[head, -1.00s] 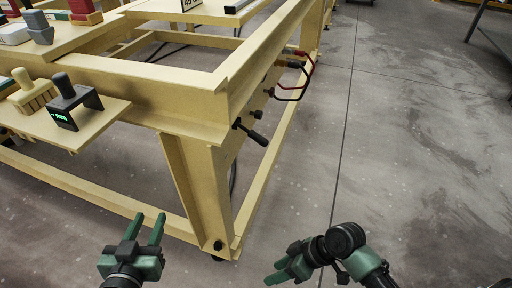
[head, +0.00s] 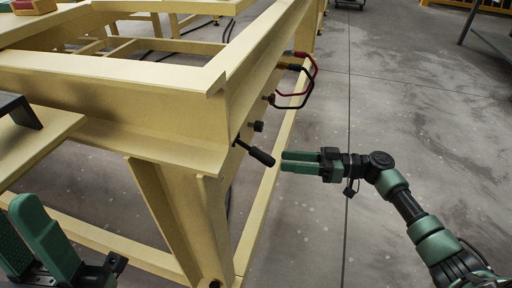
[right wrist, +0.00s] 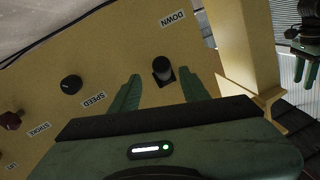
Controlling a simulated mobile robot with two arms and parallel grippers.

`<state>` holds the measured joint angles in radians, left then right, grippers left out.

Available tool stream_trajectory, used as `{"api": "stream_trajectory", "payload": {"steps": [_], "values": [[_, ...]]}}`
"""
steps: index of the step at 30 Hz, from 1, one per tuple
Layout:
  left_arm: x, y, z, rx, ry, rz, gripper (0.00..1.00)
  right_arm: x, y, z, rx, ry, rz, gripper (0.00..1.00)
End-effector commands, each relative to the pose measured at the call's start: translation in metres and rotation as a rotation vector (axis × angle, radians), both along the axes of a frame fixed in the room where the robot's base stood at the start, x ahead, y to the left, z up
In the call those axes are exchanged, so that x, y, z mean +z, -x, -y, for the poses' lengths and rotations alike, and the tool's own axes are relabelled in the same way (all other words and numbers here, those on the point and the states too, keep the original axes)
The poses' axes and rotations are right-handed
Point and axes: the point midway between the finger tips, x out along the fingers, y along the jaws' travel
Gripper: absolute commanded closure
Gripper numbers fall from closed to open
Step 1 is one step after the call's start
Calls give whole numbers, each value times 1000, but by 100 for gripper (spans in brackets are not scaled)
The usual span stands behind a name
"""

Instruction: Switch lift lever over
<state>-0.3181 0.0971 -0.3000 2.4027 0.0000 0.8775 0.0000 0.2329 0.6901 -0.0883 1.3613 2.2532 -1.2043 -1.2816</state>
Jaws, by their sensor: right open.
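The black lift lever (head: 256,153) sticks out of the side of the cream table frame and slants down to the right. My right gripper (head: 284,161) is just to the right of its grip end, open and pointing at it, with a small gap. In the right wrist view the lever (right wrist: 162,70) shows nearly end-on between the two open fingers (right wrist: 160,88), beside a label reading DOWN (right wrist: 173,18). My left gripper (head: 28,215) is at the lower left, its fingers apart and empty, away from the lever.
A black SPEED knob (right wrist: 71,84) and a dark red STROKE knob (right wrist: 11,120) sit on the same panel. Red and black hoses (head: 305,85) loop out farther along the frame (head: 215,130). A table leg (head: 165,205) stands below.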

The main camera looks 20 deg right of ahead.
Motion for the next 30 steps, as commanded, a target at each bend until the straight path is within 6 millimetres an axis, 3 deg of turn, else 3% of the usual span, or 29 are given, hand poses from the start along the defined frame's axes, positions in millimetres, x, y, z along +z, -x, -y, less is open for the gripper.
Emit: {"api": "stream_trajectory", "payload": {"steps": [15,27,30], "values": [[4,-2,1,2,-1,37,64,0,-29,-61,1,-4,3,54],[5,-2,1,1,-3,42,64,1,-33,-70,0,-3,1,54],[5,-2,1,1,-2,43,64,1,-32,-70,0,-3,1,82]]}}
